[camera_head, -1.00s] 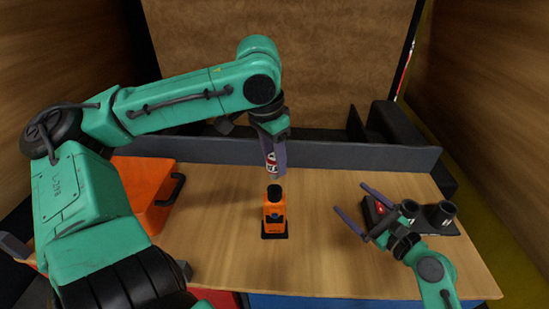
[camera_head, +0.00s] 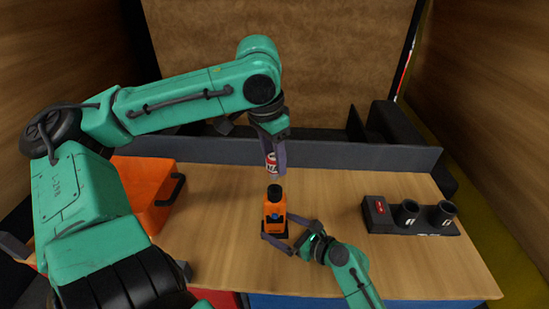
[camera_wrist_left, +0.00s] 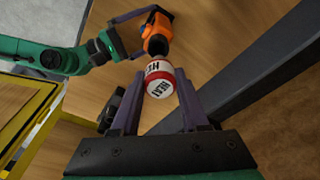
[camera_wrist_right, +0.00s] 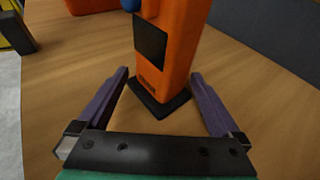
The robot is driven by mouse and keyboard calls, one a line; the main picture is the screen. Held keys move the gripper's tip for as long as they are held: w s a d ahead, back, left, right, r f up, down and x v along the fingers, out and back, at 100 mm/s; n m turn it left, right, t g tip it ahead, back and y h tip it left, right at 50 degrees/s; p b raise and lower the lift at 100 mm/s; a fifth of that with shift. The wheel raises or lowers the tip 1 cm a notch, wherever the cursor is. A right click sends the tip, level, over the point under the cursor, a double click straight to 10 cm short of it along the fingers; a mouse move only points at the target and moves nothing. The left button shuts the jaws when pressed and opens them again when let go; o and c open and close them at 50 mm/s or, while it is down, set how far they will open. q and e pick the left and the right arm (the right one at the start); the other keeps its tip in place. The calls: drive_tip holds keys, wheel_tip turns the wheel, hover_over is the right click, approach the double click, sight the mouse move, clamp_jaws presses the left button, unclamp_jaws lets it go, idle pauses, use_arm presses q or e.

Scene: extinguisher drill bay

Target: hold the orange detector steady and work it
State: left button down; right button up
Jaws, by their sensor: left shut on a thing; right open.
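The orange detector (camera_head: 274,210) stands upright on a dark base on the table, with a black top and a blue button on its front. My right gripper (camera_head: 276,229) is open low at the detector, its fingers reaching to either side of it; in the right wrist view the detector (camera_wrist_right: 172,50) stands just beyond the fingertips. My left gripper (camera_head: 276,158) is shut on a red and white can (camera_head: 271,163), held above the detector. In the left wrist view the can (camera_wrist_left: 160,80) reads HEAT and lies between the fingers, with the detector (camera_wrist_left: 157,34) beyond it.
A black holder (camera_head: 380,217) with two dark cups (camera_head: 407,212) and a red mark is on the right of the table. An orange bin (camera_head: 148,190) with a black handle stands at the left. A grey wall (camera_head: 340,154) borders the back. The table between detector and holder is clear.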

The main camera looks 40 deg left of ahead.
sight(274, 178)
drive_tip(key=shift+a+f, duration=0.15)
drive_tip(key=shift+a, duration=0.35)
drive_tip(key=c, duration=0.7)
use_arm(q)
drive_tip(key=shift+f, duration=1.55)
use_arm(e)
drive_tip(key=shift+c, duration=0.2)
use_arm(q)
drive_tip(key=shift+f, duration=1.6)
drive_tip(key=shift+c, duration=1.7)
unclamp_jaws()
drive_tip(key=r, duration=0.4)
drive_tip(key=s+r, duration=0.1)
drive_tip(key=r, duration=0.3)
drive_tip(key=s+r, duration=0.1)
drive_tip(key=r, duration=0.2)
drive_tip(key=shift+a+r, duration=0.15)
drive_tip(key=shift+r, duration=0.25)
